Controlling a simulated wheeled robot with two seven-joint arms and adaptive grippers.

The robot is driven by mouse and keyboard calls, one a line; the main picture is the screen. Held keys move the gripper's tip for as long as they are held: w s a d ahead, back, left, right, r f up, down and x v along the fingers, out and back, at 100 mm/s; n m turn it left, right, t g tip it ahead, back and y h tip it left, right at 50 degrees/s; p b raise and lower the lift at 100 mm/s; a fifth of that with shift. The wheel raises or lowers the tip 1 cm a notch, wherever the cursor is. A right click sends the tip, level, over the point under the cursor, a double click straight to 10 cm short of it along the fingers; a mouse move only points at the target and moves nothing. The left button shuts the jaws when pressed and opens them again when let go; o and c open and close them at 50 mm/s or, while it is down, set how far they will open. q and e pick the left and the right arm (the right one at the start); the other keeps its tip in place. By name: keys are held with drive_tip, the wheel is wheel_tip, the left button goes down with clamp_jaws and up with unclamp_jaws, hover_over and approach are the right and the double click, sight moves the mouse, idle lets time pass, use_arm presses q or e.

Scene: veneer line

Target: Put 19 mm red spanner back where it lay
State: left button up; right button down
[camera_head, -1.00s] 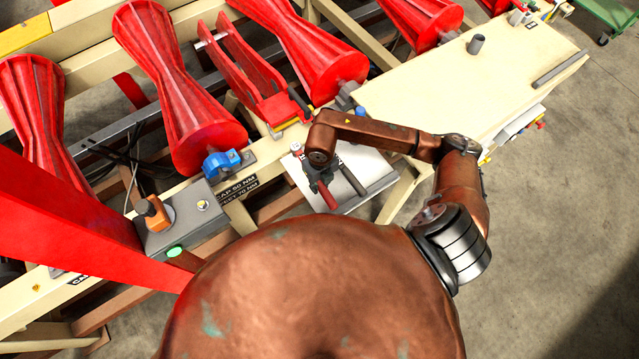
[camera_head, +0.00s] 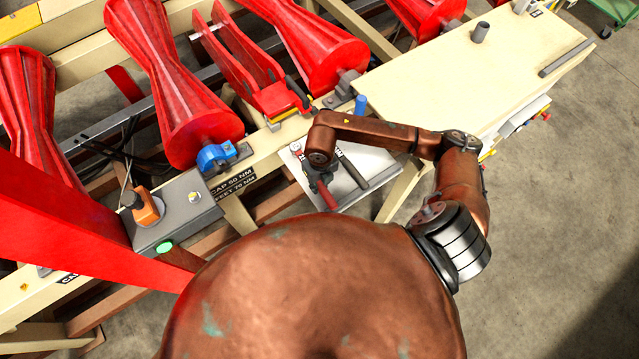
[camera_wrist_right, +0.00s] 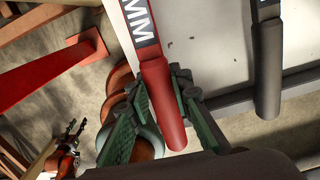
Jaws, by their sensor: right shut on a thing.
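The red spanner (camera_head: 328,197) has a red handle that points toward me. In the right wrist view its handle (camera_wrist_right: 163,105) lies between the fingers of my right gripper (camera_wrist_right: 158,118), which is shut on it. In the head view my right gripper (camera_head: 322,182) is over the left part of a pale tray (camera_head: 346,193). I cannot tell whether the spanner touches the tray.
A dark-handled tool (camera_head: 352,170) lies on the tray, right of the spanner; it also shows in the right wrist view (camera_wrist_right: 268,65). A cream table (camera_head: 490,75) stands to the right. Red rollers (camera_head: 195,110), a blue clamp (camera_head: 217,157) and a grey control box (camera_head: 185,215) are to the left.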

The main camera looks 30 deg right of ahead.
drive_tip(key=shift+d, duration=0.1)
idle(0.3)
drive_tip(key=shift+d+n+b, duration=0.3)
drive_tip(key=shift+d+b, duration=0.05)
drive_tip(key=shift+d, duration=0.05)
drive_tip(key=shift+f+b, duration=0.5)
drive_tip(key=shift+f, duration=0.05)
idle(0.4)
drive_tip(key=c, duration=1.7)
unclamp_jaws()
drive_tip(key=shift+o, duration=0.2)
